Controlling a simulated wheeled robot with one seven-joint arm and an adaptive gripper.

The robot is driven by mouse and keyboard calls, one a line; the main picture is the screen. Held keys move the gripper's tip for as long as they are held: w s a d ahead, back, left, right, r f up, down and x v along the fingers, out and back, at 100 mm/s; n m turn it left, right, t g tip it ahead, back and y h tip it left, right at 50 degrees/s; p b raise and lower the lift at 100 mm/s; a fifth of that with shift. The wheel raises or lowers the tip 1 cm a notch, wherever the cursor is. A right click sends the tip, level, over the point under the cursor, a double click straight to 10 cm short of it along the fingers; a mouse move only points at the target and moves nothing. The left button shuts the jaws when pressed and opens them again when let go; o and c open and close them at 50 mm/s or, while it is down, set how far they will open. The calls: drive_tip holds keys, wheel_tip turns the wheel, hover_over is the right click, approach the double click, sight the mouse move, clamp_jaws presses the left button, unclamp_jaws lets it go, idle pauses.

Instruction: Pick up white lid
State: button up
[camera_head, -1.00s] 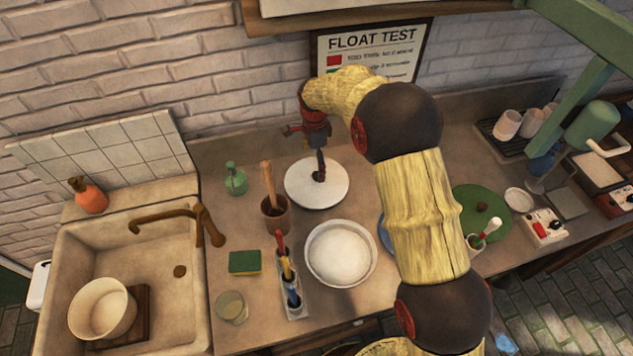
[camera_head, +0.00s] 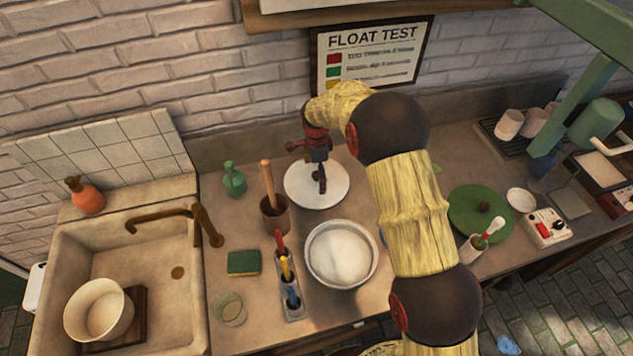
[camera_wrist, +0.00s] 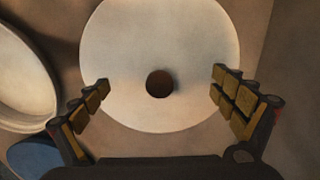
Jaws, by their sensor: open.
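The white lid (camera_head: 304,190) is a flat round disc on the counter, behind the white bowl in the head view. In the wrist view the lid (camera_wrist: 160,35) fills the upper middle, with a dark round knob (camera_wrist: 160,83) at its centre. My gripper (camera_head: 322,188) hangs over the lid and hides its knob in the head view. In the wrist view my gripper (camera_wrist: 160,88) is open, with one finger to each side of the knob and apart from it. Nothing is held.
A white bowl (camera_head: 341,254) stands just in front of the lid. A brown pot (camera_head: 275,214) with a wooden handle and a green bottle (camera_head: 235,179) stand to its left. A green lid (camera_head: 480,212) lies to the right, beyond my arm. The wall is close behind.

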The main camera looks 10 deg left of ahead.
drive_tip(key=shift+s+f, duration=0.1)
drive_tip(key=shift+f, duration=0.05)
clamp_jaws()
idle(1.1)
